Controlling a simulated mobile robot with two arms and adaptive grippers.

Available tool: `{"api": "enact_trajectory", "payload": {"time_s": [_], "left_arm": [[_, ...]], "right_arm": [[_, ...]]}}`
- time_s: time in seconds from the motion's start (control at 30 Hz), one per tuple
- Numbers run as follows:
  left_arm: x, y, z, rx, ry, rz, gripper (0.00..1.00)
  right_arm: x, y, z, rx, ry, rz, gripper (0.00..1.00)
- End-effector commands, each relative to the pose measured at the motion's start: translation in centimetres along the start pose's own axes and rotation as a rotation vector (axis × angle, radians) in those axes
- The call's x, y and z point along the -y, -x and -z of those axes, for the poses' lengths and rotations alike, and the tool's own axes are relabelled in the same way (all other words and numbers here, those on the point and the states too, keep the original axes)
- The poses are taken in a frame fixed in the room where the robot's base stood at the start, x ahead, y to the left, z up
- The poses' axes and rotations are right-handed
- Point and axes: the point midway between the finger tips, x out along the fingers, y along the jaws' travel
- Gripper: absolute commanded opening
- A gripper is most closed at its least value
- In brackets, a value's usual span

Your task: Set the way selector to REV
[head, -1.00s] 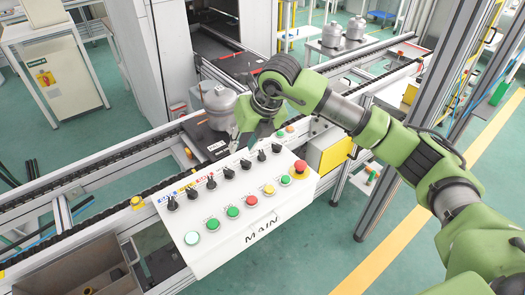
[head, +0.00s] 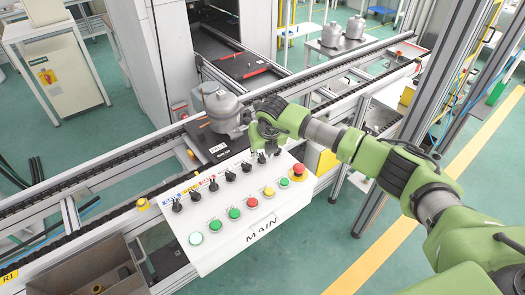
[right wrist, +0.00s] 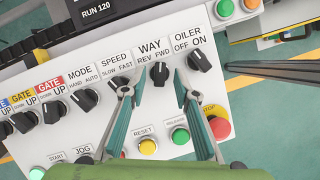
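The WAY selector (right wrist: 159,73) is a black knob on the white MAIN panel (right wrist: 85,145). Its printed labels are REV at the upper left and FWD at the upper right. I cannot clearly tell which label its pointer faces. In the right wrist view my right gripper (right wrist: 154,85) is open, with one fingertip on each side of the WAY knob and gaps to it. No object is in the fingers. In the head view the right gripper (head: 262,146) is over the back right of the panel, partly covering the knobs. My left gripper is not in view.
The SPEED knob (right wrist: 119,82) and OILER knob (right wrist: 199,60) flank the WAY knob closely. A red emergency stop (right wrist: 219,127) and several coloured buttons sit nearer the wrist. A grey compressor (head: 221,105) stands on the conveyor behind the panel.

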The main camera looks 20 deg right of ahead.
Motion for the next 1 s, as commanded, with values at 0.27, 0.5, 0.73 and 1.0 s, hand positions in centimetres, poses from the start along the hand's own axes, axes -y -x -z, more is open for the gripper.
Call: {"api": "enact_trajectory", "payload": {"time_s": [0.27,0.5,0.73,1.0], "left_arm": [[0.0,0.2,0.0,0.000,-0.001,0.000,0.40],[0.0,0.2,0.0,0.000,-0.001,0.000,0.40],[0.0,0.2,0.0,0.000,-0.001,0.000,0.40],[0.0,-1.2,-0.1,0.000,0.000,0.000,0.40]], "right_arm": [[0.0,-0.9,0.1,0.000,0.001,0.000,0.28],[0.0,-0.9,0.1,0.000,0.000,0.000,0.04],[0.0,-0.9,0.0,0.000,0.001,-0.001,0.00],[0.1,-1.2,0.1,0.002,0.057,-0.024,0.00]]}}
